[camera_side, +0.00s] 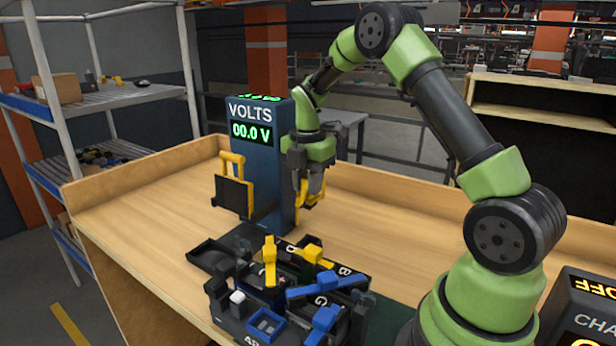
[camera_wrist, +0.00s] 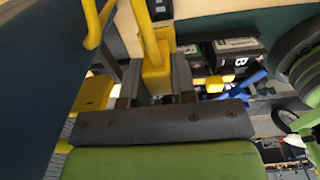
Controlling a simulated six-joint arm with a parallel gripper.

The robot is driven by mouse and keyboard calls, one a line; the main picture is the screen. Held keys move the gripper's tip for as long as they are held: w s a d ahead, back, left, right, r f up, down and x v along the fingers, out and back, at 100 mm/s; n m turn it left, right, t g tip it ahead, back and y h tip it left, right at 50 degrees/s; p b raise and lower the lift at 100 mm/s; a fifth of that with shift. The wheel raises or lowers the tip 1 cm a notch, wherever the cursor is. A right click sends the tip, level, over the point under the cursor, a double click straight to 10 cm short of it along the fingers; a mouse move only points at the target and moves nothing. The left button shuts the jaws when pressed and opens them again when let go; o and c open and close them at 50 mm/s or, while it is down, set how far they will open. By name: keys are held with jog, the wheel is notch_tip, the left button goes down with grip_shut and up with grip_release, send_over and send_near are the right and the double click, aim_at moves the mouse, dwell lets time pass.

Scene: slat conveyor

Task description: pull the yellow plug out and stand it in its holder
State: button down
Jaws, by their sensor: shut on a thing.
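My gripper (camera_side: 312,184) is beside the right side of the blue VOLTS tower (camera_side: 262,185), pointing down. It is shut on a yellow piece, which looks like the yellow plug (camera_side: 302,200), low beside the tower. In the wrist view the yellow plug (camera_wrist: 156,72) stands between my gripper's two grey fingers (camera_wrist: 154,85). I cannot tell whether the plug touches the tower. Other yellow pieces (camera_side: 269,262) stand or lie in the dark tray group (camera_side: 235,318) at the front. Which slot is the plug's holder is not clear.
A yellow handle (camera_side: 232,165) with a dark panel juts from the tower's left side. Blue pieces (camera_side: 325,288) lie across the lettered trays. The wooden bench (camera_side: 130,205) is clear at left. A box-like unit (camera_side: 585,310) stands at the right front.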

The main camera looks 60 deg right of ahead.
jog(key=shift+f, duration=4.15)
jog(key=shift+f, duration=1.1)
jog(key=c, duration=0.8)
grip_release()
jog(key=shift+c, duration=0.2)
